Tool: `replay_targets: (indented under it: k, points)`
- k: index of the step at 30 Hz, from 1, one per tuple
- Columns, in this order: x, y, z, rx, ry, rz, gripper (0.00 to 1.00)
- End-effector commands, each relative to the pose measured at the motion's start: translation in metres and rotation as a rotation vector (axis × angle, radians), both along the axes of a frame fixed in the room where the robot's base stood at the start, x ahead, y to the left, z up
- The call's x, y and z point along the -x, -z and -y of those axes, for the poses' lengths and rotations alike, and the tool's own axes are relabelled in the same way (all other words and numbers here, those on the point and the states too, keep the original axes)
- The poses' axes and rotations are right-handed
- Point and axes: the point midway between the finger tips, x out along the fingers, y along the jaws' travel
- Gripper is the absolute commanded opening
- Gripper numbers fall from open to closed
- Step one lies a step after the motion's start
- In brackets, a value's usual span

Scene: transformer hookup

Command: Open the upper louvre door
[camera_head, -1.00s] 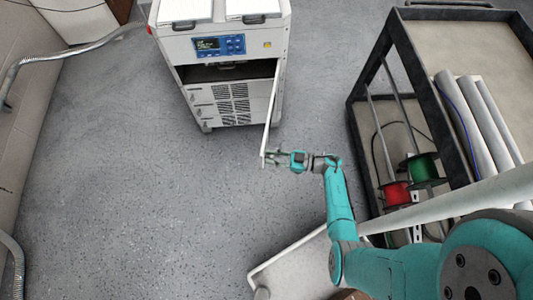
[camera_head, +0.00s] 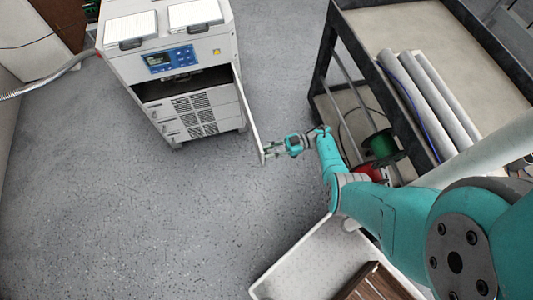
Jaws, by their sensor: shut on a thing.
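The white cabinet (camera_head: 195,75) with a blue control panel stands at the upper left of the head view. Its upper louvre door (camera_head: 247,112) is swung out toward me, seen nearly edge-on, hinged at the cabinet's right side. The upper bay (camera_head: 180,84) behind it is open and dark. My gripper (camera_head: 268,152) is shut on the free edge of the upper louvre door. The lower louvred front (camera_head: 198,114) is closed. The door's outer face is mostly hidden by the viewing angle.
A dark-framed cart (camera_head: 330,60) with grey pipes (camera_head: 425,100) on top and a green cable spool (camera_head: 381,143) below stands at the right. A white tray (camera_head: 300,262) is at the lower middle. The floor at left is clear.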

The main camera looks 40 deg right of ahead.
Motion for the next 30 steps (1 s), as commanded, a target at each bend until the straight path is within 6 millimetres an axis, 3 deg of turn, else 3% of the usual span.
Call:
replay_targets:
  k: [15, 16, 19, 30]
  points:
    - [-0.0005, -0.0018, 0.0034, -0.002, -0.011, 0.004, 0.00]
    - [-0.0004, -0.0018, 0.0033, -0.003, -0.011, 0.005, 0.28]
    - [-0.0005, -0.0014, 0.0034, -0.002, -0.010, 0.004, 0.50]
    - [0.0005, -0.0007, 0.0071, 0.000, -0.008, 0.002, 0.50]
